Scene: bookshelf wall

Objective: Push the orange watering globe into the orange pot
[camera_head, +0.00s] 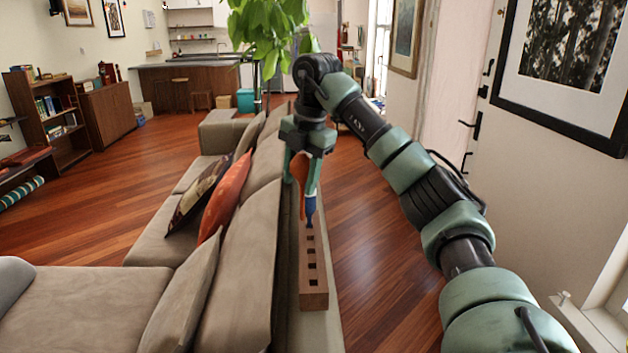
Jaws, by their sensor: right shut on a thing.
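The orange watering globe (301,168) shows as a rounded orange shape between the green fingers of my right gripper (301,184), which points down and is shut on it. The fingers hide part of the globe. A blue pointed thing (310,207) shows just below the fingers, at the far end of a wooden block with square holes (315,299). I cannot tell whether it stands in a hole or touches the globe. I cannot make out an orange pot in this view. My left gripper is not in view.
The block lies on a narrow pale ledge (334,331) behind the beige sofa (237,285). An orange cushion (225,196) leans on the sofa. A leafy plant (265,35) rises beyond my right arm. Wooden floor is clear to the right of the ledge.

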